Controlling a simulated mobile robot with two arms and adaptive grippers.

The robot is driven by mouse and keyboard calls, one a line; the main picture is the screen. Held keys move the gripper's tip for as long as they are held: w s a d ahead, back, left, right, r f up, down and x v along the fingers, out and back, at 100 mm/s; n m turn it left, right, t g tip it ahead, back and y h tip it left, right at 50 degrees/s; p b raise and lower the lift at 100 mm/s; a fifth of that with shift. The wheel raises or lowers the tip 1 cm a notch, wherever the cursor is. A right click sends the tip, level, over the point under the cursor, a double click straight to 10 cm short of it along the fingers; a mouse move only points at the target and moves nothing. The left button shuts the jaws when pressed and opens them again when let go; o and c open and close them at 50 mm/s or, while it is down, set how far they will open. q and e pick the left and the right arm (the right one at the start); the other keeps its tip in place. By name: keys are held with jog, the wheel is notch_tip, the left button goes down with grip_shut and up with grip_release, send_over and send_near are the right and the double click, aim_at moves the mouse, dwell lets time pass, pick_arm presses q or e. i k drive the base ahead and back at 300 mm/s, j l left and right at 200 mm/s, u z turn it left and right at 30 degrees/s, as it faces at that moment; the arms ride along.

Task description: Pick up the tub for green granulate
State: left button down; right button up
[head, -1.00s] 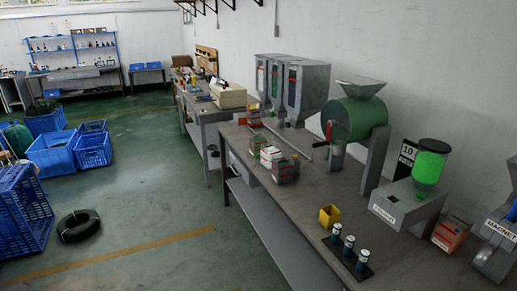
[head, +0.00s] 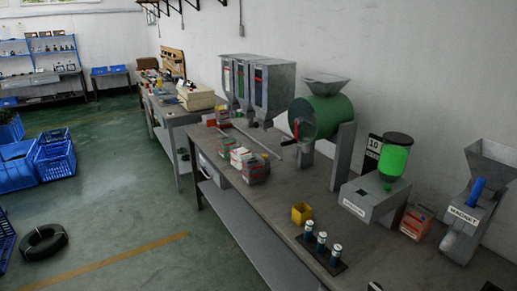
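Neither of my grippers shows in the head view. I cannot tell for sure which container is the tub for green granulate. Two small labelled containers in grey, red and white, a nearer one (head: 256,173) and a farther one (head: 240,157), stand close together on the workbench (head: 330,190). A small open yellow tub (head: 302,213) stands nearer the front edge. The labels are too small to read.
Grey hoppers (head: 253,88), a green drum machine (head: 322,115), a dispenser with green contents (head: 394,160) and a magnet machine (head: 468,215) stand along the wall. A rack of bottles (head: 320,248) sits near the front edge. The floor (head: 110,215) left of the bench is mostly clear.

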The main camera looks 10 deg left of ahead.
aim_at(228, 146)
jog(key=i+j+z, duration=0.6)
jog(key=j, duration=0.15)
jog(key=i+j+z, duration=0.15)
jog(key=j+z, duration=0.15)
jog(key=j, duration=0.15)
